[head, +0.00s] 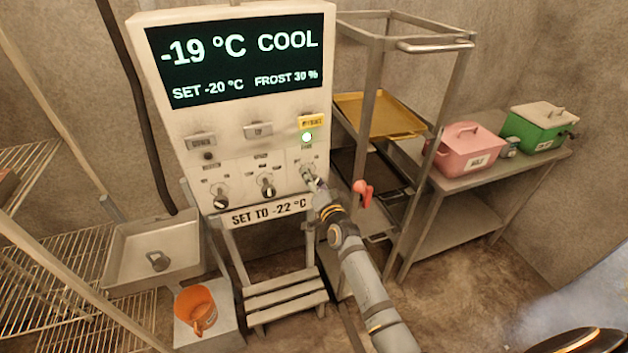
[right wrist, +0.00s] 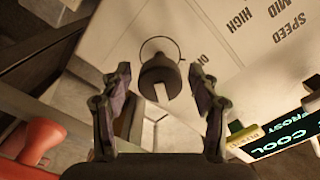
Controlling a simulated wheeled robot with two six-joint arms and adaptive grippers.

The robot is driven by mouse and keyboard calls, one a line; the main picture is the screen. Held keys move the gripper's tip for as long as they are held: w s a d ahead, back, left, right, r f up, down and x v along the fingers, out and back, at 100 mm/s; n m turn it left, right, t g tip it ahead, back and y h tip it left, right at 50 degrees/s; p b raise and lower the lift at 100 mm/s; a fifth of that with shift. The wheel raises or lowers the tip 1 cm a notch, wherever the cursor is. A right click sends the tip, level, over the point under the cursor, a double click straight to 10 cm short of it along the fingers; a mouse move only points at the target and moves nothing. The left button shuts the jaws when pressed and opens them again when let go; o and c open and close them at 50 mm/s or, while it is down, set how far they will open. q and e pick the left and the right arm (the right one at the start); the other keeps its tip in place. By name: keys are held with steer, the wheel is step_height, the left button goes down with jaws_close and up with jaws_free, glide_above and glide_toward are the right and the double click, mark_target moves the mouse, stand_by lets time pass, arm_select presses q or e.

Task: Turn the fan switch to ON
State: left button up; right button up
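The control panel (head: 232,130) has a row of three knobs under its display. The right-hand knob, apparently the fan switch (head: 307,172), is dark with a pale pointer; in the right wrist view this knob (right wrist: 160,72) has a partly hidden label starting with "O" beside it. My right gripper (head: 315,184) is at this knob. In the right wrist view its two fingers (right wrist: 160,85) stand apart on either side of the knob, with gaps showing; I see no clear contact. The knob's exact setting cannot be read. My left gripper is not in view.
The middle knob (head: 267,185) is close by on the left. A red handle (head: 363,191) sticks out right of the panel, near my right arm. A tray rack (head: 385,150) stands beyond it. A step stool (head: 285,300) is below.

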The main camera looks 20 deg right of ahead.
steer(key=shift+s, duration=0.3)
steer(key=s, duration=1.1)
steer(key=shift+s+d, duration=0.15)
steer(key=shift+s, duration=0.05)
steer(key=s+d+f+n+g+b, duration=0.1)
steer(key=s+f+n+g, duration=0.4)
steer(key=f, duration=1.3)
steer(key=s+d+f+g+b, duration=0.1)
steer(key=s+f+g, duration=0.4)
steer(key=f, duration=1.3)
steer(key=s+d+f+n+g, duration=0.1)
steer(key=s+f, duration=0.5)
steer(key=s, duration=0.6)
steer(key=s+d+f+n+g+h+b, duration=0.1)
steer(key=s+d+f+n+g, duration=0.1)
steer(key=s+f, duration=0.5)
steer(key=s+d+f+n+g, duration=0.1)
steer(key=s+f, duration=0.6)
steer(key=s, duration=0.9)
steer(key=d+g, duration=0.1)
steer(key=g, duration=0.1)
steer(key=shift+s+d+n+g, duration=0.3)
steer(key=shift+d+n+g, duration=0.05)
steer(key=shift+n+g, duration=0.05)
